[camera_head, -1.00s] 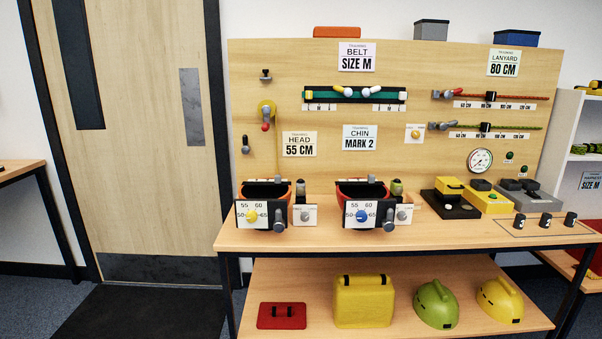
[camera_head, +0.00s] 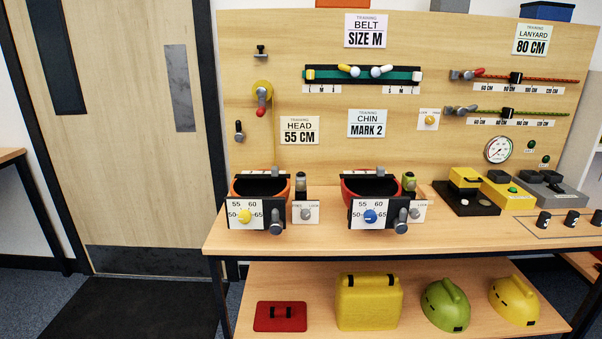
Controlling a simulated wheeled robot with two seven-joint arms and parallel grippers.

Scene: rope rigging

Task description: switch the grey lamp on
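No object is plainly marked as the grey lamp. A small upright grey-and-black device (camera_head: 301,186) stands beside the orange helmet shell (camera_head: 240,187) on the bench; it may be the lamp, but I cannot tell. A grey box with black blocks on top (camera_head: 567,203) sits at the bench's right end, beside a yellow box with a green button (camera_head: 512,201). I see no clear glow on either grey thing. Neither of my grippers is in view.
Helmets (camera_head: 445,305) and a yellow case (camera_head: 368,302) lie below. Floor is clear before the door.

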